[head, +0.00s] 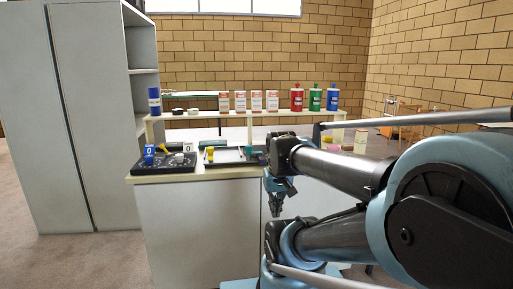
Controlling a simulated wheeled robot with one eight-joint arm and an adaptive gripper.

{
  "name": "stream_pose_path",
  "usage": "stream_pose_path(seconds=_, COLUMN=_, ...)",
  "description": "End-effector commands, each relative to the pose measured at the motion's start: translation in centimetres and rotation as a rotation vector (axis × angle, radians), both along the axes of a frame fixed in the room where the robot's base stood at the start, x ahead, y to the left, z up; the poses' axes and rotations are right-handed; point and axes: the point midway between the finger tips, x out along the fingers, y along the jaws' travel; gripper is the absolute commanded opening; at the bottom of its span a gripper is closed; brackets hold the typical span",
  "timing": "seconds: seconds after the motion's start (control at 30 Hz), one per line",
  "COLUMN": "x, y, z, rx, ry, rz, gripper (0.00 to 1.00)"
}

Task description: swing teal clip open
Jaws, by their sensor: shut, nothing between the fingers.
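A small teal piece (252,153), which may be the teal clip, shows at the right end of a flat tray (225,158) on the counter. It is too small to tell whether it is open or closed. My arm partly hides the space just right of it. My gripper (275,211) hangs pointing down in front of the counter's front face, below the level of the top and a little right of the teal piece. Its fingers are together and hold nothing. It looks apart from the teal piece.
A black tray (164,165) with blue and yellow items sits at the counter's left end. A raised shelf (206,115) behind carries a blue can (154,101), several white-and-orange boxes (240,100), and red, green and blue bottles (315,98). A grey cabinet (88,110) stands left.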

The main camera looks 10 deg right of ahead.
Motion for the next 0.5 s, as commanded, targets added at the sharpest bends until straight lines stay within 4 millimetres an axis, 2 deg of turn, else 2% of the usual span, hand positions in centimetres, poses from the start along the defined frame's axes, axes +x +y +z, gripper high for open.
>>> stream_pose_path(seconds=0.03, x=1.5, y=0.0, z=1.5, rx=0.0, ry=-0.005, rz=-0.002, gripper=0.0)
stream_pose_path(seconds=0.2, x=6.6, y=0.0, z=5.9, rx=0.0, ry=-0.023, rz=-0.014, gripper=0.0)
stream_pose_path(seconds=0.5, x=16.6, y=-0.1, z=12.2, rx=0.0, ry=-0.056, rz=-0.036, gripper=0.0)
